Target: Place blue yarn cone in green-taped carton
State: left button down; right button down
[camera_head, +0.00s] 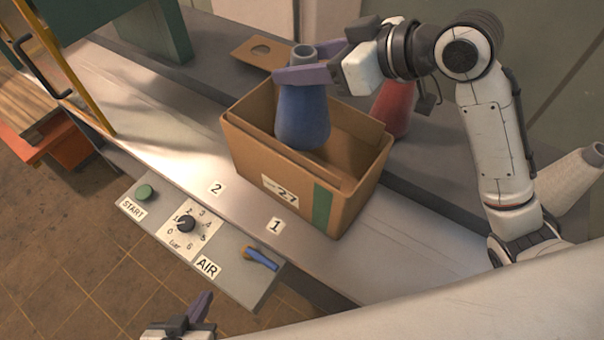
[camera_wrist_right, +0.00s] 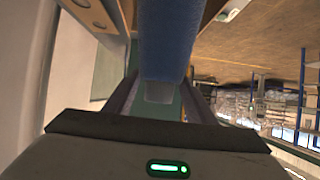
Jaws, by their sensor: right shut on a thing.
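The blue yarn cone (camera_head: 302,116) is upright with its narrow grey tip at the top. My right gripper (camera_head: 307,72) is shut on it near the tip and holds it over the open carton (camera_head: 290,204). In the right wrist view the blue cone (camera_wrist_right: 166,40) sits between the fingers. My left gripper (camera_head: 190,320) is low at the bottom edge, partly cut off.
A red cone (camera_head: 394,106) stands behind the carton and a pale cone (camera_head: 575,180) lies at the right. The control panel (camera_head: 200,235) with green button, dial and blue lever is in front. An orange-yellow frame stands left.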

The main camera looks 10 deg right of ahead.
aim_at(304, 125)
notch_tip(304, 125, down, 9)
jog(key=shift+w+f+b, duration=0.1)
jog(key=shift+f+b, duration=0.1)
jog(key=shift+b, duration=0.4)
notch_tip(304, 125, down, 5)
jog(key=shift+r, duration=0.1)
jog(key=shift+f+b, duration=0.4)
jog(key=shift+f, duration=0.25)
jog(key=c, duration=0.8)
grip_release()
jog(key=shift+r, duration=0.1)
